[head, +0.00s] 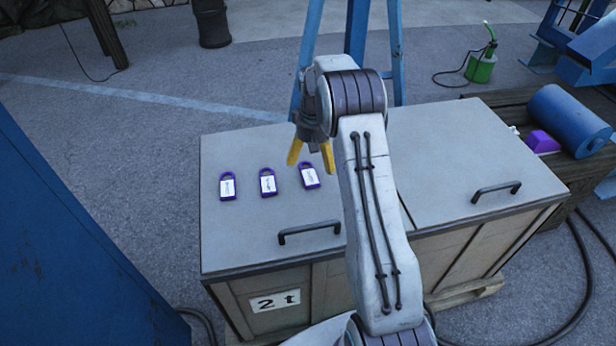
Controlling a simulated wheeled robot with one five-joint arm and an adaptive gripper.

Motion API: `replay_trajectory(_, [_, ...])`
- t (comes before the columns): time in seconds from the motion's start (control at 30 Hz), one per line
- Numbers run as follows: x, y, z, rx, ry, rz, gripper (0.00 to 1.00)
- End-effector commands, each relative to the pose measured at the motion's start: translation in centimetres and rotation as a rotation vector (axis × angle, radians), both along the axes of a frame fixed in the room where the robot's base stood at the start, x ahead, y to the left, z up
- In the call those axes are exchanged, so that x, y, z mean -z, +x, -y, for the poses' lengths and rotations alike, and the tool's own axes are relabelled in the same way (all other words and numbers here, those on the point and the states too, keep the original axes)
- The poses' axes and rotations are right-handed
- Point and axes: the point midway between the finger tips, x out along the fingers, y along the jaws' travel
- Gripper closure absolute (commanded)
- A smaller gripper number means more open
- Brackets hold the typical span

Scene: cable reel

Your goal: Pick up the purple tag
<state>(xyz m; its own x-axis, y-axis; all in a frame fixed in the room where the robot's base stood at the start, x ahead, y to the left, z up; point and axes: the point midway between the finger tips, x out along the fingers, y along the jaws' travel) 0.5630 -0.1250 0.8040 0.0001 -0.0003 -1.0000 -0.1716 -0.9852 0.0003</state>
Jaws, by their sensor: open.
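Three purple tags with white labels lie flat in a row on the left part of a grey crate lid (250,235). They are the left tag (228,187), the middle tag (268,183) and the right tag (310,176). Their label writing is too small to read. My gripper (311,160) has yellow fingers, points down and is open with nothing between them. In the picture its fingertips are just above the right tag, with one finger to each side of it. I cannot tell its height above the lid.
Two dark handles stand up from the lid, the left one (309,232) near the front edge and the right one (496,191). Blue posts (396,50) rise behind the crate. A blue cylinder (570,120) and a purple block (542,141) are at the right. A blue panel (60,240) fills the left side.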

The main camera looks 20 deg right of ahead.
Motion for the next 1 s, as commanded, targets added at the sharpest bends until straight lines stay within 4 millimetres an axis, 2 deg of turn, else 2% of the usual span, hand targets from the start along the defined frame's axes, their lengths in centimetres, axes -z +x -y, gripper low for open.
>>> replay_trajectory(0.53, [5.4, -0.3, -0.2, 0.0, 0.001, -0.003, 0.09])
replay_trajectory(0.9, [6.0, -0.3, -0.2, 0.0, 0.0, 0.0, 0.09])
replay_trajectory(1.0, [6.0, -0.3, -0.2, 0.0, 0.0, 0.0, 0.16])
